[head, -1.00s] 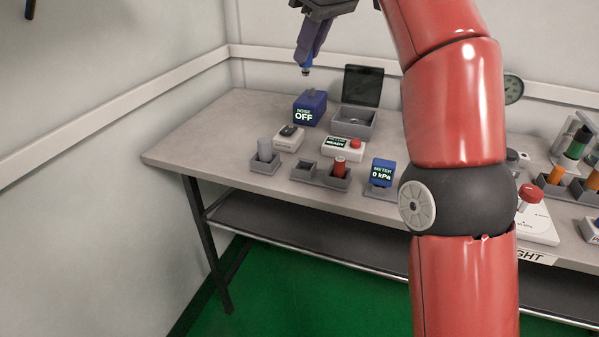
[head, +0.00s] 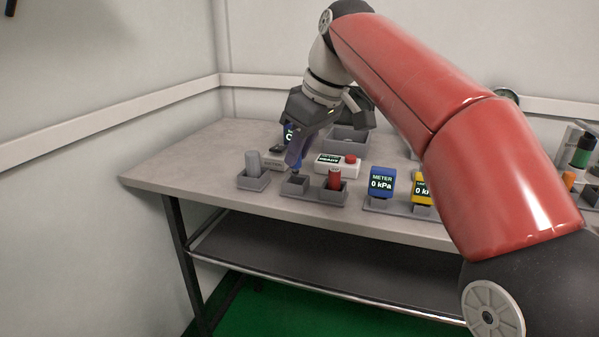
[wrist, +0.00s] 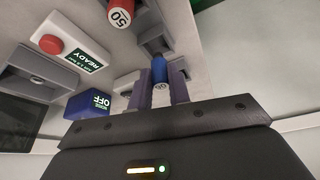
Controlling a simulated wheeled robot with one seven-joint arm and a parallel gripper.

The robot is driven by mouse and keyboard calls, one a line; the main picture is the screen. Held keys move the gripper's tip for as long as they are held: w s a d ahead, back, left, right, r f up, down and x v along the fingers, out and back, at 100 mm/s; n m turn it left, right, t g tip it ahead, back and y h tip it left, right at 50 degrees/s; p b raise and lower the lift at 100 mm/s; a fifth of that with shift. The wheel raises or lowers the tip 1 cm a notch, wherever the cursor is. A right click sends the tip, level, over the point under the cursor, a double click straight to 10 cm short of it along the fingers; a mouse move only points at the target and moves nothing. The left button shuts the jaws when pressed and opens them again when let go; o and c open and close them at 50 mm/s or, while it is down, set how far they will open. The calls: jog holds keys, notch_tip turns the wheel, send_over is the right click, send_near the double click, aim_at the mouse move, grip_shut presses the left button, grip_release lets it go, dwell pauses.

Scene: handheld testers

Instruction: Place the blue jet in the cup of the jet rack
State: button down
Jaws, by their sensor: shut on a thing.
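My gripper (head: 298,155) points down over the jet rack and is shut on the blue jet (wrist: 160,72). In the wrist view the blue jet sits between the two purple fingers. In the head view only a small blue part of the jet (head: 296,166) shows below the fingers. The jet rack (head: 318,197) is a grey block with two cups. A red jet (head: 335,178) marked 50 stands in the right cup. The left cup (head: 294,187) is directly under the blue jet.
A white box (head: 338,165) with a red button and READY display is behind. A blue METER (head: 381,183) stands to the right. The table's left end is clear.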

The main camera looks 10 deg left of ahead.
aim_at(299, 167)
jog(key=shift+f+b, duration=0.35)
jog(key=shift+f, duration=1.05)
jog(key=shift+f, duration=0.2)
jog(key=c, duration=1.3)
grip_release()
jog(key=shift+r, duration=0.35)
jog(key=p+v, duration=0.5)
jog(key=v, duration=0.7)
jog(key=s+d+f+m+t+h, duration=0.1)
jog(key=s+d+f+m, duration=0.35)
jog(key=d, duration=0.25)
jog(key=s+d+f+m+t+h, duration=0.2)
jog(key=s+d+f+m, duration=0.15)
jog(key=d+f, duration=0.3)
jog(key=s+d+f+m, duration=0.2)
jog(key=s+d+f, duration=0.1)
jog(key=f, duration=0.2)
jog(key=s+d+f+m+h, duration=0.1)
jog(key=s+d+f+m, duration=0.1)
jog(key=s+d+f, duration=0.2)
jog(key=s+d+f+m+t, duration=0.1)
jog(key=s+d+f+m, duration=0.1)
jog(key=f, duration=0.4)
jog(key=shift+s+d+f, duration=0.3)
jog(key=shift+s+d, duration=0.55)
jog(key=shift+d, duration=0.05)
